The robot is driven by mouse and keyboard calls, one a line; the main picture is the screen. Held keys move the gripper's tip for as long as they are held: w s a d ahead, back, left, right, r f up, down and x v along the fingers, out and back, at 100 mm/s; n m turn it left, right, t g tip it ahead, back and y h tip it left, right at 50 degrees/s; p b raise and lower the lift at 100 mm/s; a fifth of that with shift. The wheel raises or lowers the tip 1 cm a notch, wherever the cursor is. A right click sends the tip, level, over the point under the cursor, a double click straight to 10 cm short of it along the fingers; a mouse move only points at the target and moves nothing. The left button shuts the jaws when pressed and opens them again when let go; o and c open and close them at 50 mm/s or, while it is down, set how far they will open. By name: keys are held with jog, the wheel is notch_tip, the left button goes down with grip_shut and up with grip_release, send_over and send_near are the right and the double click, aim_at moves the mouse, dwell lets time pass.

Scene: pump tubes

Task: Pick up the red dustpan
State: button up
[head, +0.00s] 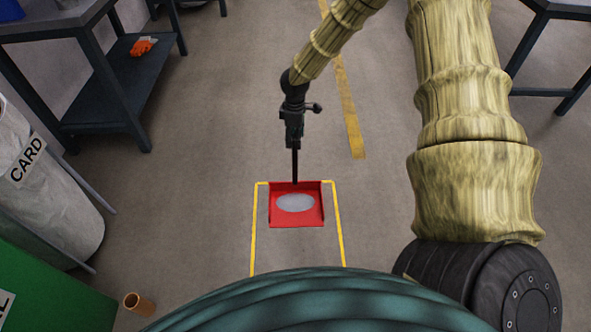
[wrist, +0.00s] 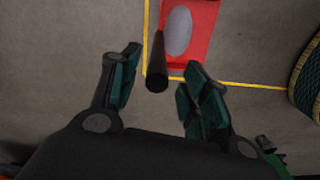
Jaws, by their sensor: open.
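The red dustpan (head: 309,219) lies on the floor inside a yellow-lined area, with a pale grey oval in its pan. Its dark handle (head: 295,166) stands up from the back edge of the pan. My gripper (head: 294,132) is above the handle, pointing down. In the wrist view the red pan (wrist: 204,40) is at the top, and the handle's round end (wrist: 157,82) shows between the two spread fingers of my gripper (wrist: 160,78). The fingers are open, with visible gaps on both sides of the handle. How deep the handle reaches between them is hard to tell.
Yellow floor lines (head: 253,225) frame the dustpan. A dark workbench with a lower shelf (head: 110,85) is at upper left, with an orange item (head: 143,46) on it. A bin labelled CARD (head: 50,200) and a brown cup-like object (head: 139,304) are at left.

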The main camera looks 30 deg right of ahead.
notch_tip(320, 180, down, 4)
jog(key=shift+w+d+f+b, duration=0.1)
jog(key=shift+d+b, duration=0.05)
jog(key=shift+b, duration=0.8)
jog(key=shift+c, duration=0.3)
grip_shut()
